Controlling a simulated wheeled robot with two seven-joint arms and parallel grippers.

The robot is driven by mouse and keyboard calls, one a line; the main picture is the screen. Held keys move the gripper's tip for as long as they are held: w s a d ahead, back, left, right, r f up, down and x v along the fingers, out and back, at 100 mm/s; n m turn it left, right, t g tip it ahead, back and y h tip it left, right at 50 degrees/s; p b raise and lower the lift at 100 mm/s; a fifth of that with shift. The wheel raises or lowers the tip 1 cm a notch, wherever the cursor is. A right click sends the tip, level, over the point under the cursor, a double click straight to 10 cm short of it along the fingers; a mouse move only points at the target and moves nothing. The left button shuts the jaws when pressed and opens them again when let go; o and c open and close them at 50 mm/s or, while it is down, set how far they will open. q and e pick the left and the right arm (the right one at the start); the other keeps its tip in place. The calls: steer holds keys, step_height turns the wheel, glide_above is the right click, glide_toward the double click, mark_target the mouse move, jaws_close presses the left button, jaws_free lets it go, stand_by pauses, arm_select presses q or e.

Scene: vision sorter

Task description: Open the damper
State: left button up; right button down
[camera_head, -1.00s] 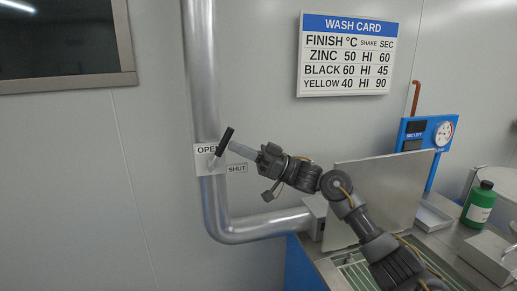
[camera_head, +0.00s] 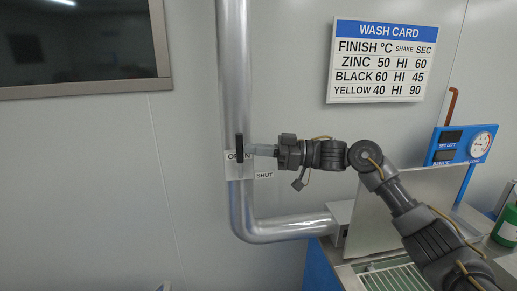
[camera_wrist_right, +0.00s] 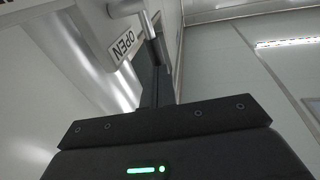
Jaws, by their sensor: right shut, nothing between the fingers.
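The damper handle (camera_head: 239,147) is a short black lever on the silver vertical duct (camera_head: 234,75). It stands upright in front of the OPEN label (camera_head: 231,156). The SHUT label (camera_head: 264,175) sits lower right of it. My right gripper (camera_head: 254,150) is shut and empty, its fingertips close to the handle's right side; I cannot tell whether they touch. In the right wrist view, the dark fingers (camera_wrist_right: 156,82) reach up beside the OPEN label (camera_wrist_right: 122,45). My left gripper is not in view.
The duct bends right into a grey box (camera_head: 342,212) at the bench. A metal panel (camera_head: 385,220), blue gauge unit (camera_head: 463,145) and green bottle (camera_head: 507,225) stand at right. A wash card (camera_head: 376,62) hangs above.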

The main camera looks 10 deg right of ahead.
steer(key=shift+r, duration=0.1)
stand_by(0.4)
steer(key=s+d+b, duration=0.2)
steer(key=d+b, duration=0.2)
steer(key=d, duration=1)
